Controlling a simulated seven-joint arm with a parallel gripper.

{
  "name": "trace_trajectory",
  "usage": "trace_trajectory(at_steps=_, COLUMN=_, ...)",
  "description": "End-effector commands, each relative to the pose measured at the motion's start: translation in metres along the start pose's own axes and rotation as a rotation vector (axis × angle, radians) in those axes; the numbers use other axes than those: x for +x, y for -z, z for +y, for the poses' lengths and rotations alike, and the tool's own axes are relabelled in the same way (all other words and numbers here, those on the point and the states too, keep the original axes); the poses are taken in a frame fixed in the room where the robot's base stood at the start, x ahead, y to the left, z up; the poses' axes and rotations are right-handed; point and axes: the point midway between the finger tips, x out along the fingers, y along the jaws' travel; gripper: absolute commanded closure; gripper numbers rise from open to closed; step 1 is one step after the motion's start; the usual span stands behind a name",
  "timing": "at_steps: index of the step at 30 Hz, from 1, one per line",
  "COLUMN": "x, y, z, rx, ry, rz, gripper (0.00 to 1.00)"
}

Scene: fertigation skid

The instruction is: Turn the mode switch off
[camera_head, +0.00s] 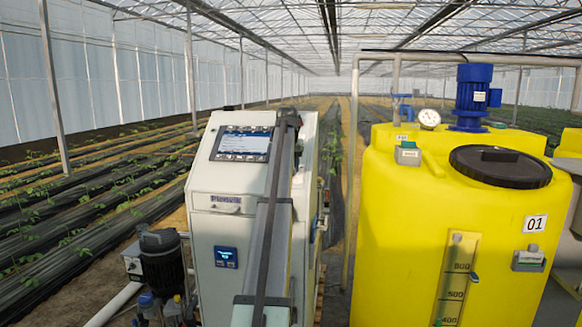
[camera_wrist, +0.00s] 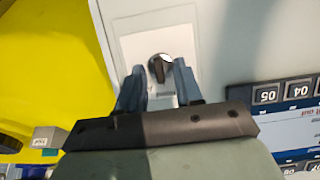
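The mode switch (camera_wrist: 160,68) is a small dark rotary knob with a light edge on a white plate (camera_wrist: 176,42), seen in the wrist view. The plate sits on the pale control cabinet (camera_head: 212,265). My gripper (camera_wrist: 158,84) is open, with one finger on each side of the knob's near end. Small gaps show between the fingers and the knob, and I cannot tell whether either touches it. The label below the knob is partly covered and unreadable. In the head view my arm runs up in front of the cabinet, and the switch is not visible there.
The cabinet's display (camera_head: 244,143) is left of my arm and appears upside down with numbered buttons in the wrist view (camera_wrist: 300,116). A yellow tank (camera_head: 400,240) with a black lid (camera_head: 500,165) stands close on the right. A dark pump (camera_head: 163,262) stands left of the cabinet.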

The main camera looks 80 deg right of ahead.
Motion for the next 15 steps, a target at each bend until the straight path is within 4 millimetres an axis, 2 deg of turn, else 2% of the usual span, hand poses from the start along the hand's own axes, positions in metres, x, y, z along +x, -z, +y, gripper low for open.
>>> trace_trajectory(at_steps=8, x=0.001, y=0.0, z=0.0, rx=0.0, ry=0.0, rz=0.0, gripper=0.65)
trace_trajectory(at_steps=15, x=0.0008, y=0.0001, z=0.0001, rx=0.0, ry=0.0, rz=0.0, gripper=0.88)
